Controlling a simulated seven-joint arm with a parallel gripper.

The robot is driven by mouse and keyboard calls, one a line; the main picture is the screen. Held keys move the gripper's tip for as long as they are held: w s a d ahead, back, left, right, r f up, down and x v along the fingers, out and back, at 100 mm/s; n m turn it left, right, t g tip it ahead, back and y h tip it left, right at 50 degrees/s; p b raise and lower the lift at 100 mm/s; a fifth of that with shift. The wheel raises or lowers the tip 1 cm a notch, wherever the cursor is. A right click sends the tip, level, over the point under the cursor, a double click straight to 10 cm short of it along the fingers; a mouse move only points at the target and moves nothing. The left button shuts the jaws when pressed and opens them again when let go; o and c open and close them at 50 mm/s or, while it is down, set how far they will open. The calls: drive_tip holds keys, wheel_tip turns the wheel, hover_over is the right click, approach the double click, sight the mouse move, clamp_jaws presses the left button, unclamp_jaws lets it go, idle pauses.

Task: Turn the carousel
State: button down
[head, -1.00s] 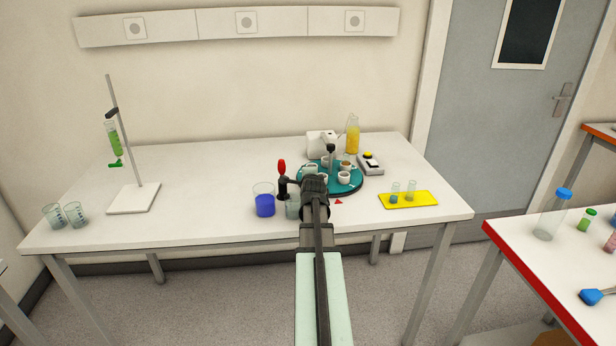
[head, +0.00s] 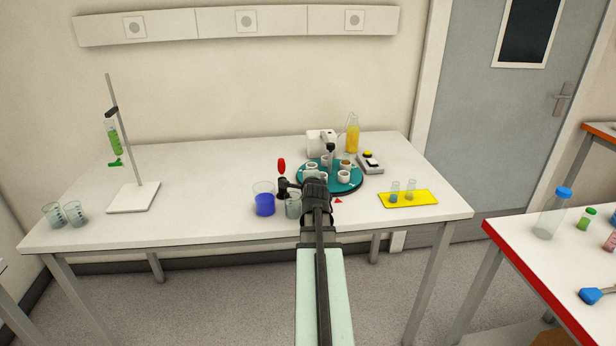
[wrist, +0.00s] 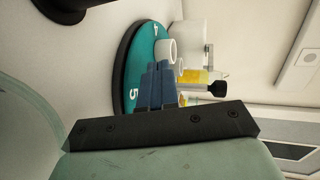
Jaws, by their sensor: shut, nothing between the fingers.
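The carousel is a round teal plate (head: 353,187) on the bench, with several white cups on it, one (head: 344,177) near its front right. In the wrist view the carousel (wrist: 134,72) shows a dark rim and the white numbers 4 and 5, with a white cup (wrist: 167,50) beside my fingers. My gripper (wrist: 160,82) is shut and empty, its blue-grey fingers over the plate close to that cup. I cannot tell whether they touch it. In the head view my wrist hides the fingers and the carousel's front left.
A white dispenser (head: 318,143) stands behind the carousel, with a yellow bottle (head: 352,136) and a small button box (head: 370,163) to the right. A red-topped black stand (head: 282,168) and a blue-filled beaker (head: 264,204) stand close left. A yellow tray (head: 420,200) lies right.

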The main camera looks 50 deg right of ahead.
drive_tip(key=v, duration=0.6)
drive_tip(key=shift+d, duration=0.1)
drive_tip(key=shift+s, duration=0.35)
drive_tip(key=shift+m+g+h, duration=0.5)
drive_tip(key=shift+m+h, duration=0.1)
drive_tip(key=s+d, duration=0.1)
drive_tip(key=s, duration=0.1)
drive_tip(key=s+d+r, duration=0.1)
drive_tip(key=s+d, duration=0.3)
drive_tip(key=shift+r, duration=0.4)
drive_tip(key=s+d+r+m+g, duration=0.1)
drive_tip(key=s+d+r+m, duration=0.1)
drive_tip(key=s+d+r, duration=0.35)
drive_tip(key=s+d+r+m+g, duration=0.1)
drive_tip(key=s+d+r+m, duration=0.1)
drive_tip(key=s+d, duration=0.7)
drive_tip(key=m+t+y, duration=0.2)
drive_tip(key=m+y, duration=0.1)
drive_tip(key=y, duration=0.9)
approach(328, 181)
wheel_tip(328, 181, down, 4)
drive_tip(key=shift+s+d+f, duration=0.15)
drive_tip(key=shift+s, duration=0.05)
drive_tip(key=w, duration=0.3)
drive_tip(key=shift+w, duration=0.6)
